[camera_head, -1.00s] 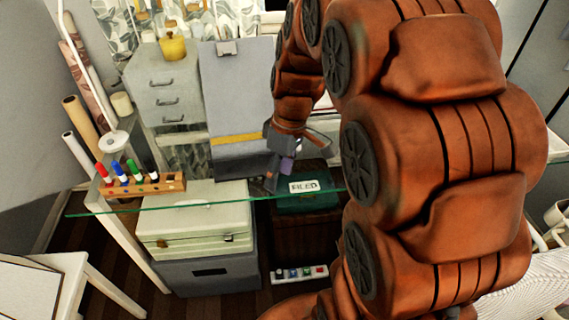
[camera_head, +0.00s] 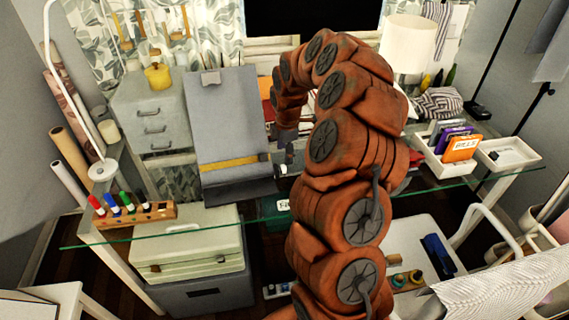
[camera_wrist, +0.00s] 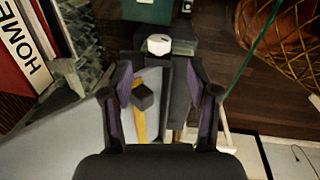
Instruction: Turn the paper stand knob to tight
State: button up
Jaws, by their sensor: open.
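The grey paper stand (camera_head: 230,120) stands on the glass desk, with a yellow ruler (camera_head: 235,164) across its lower part. In the wrist view, a round white-topped knob (camera_wrist: 158,44) with a dark mark sits at the end of the stand's dark bar. My gripper (camera_wrist: 160,82) is open, its purple-padded fingers spread to either side, with the knob just beyond the fingertips and apart from them. A dark block (camera_wrist: 143,96) and the ruler (camera_wrist: 139,122) show between the fingers. In the head view my gripper (camera_head: 284,150) is small and partly hidden beside the stand's right edge.
A rack of colored markers (camera_head: 135,214) stands on the glass desk at left, with a grey drawer unit (camera_head: 152,112) behind. A green box (camera_head: 270,208) lies below the glass. White trays (camera_head: 508,154) stand at right. Books (camera_wrist: 28,50) are near in the wrist view.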

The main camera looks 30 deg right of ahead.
aim_at(284, 166)
jog(key=shift+w+d+f+p, duration=0.15)
jog(key=shift+f+p, duration=0.3)
jog(key=shift+f, duration=0.85)
jog(key=shift+w+a+f+p, duration=0.15)
jog(key=shift+f+p, duration=0.3)
jog(key=shift+f, duration=0.85)
jog(key=shift+w+d+f+p, duration=0.2)
jog(key=shift+f+p, duration=0.25)
jog(key=shift+f, duration=0.85)
jog(key=shift+c, duration=0.4)
jog(key=c, duration=1)
jog(key=shift+d, duration=0.15)
grip_shut()
jog(key=shift+a, duration=0.2)
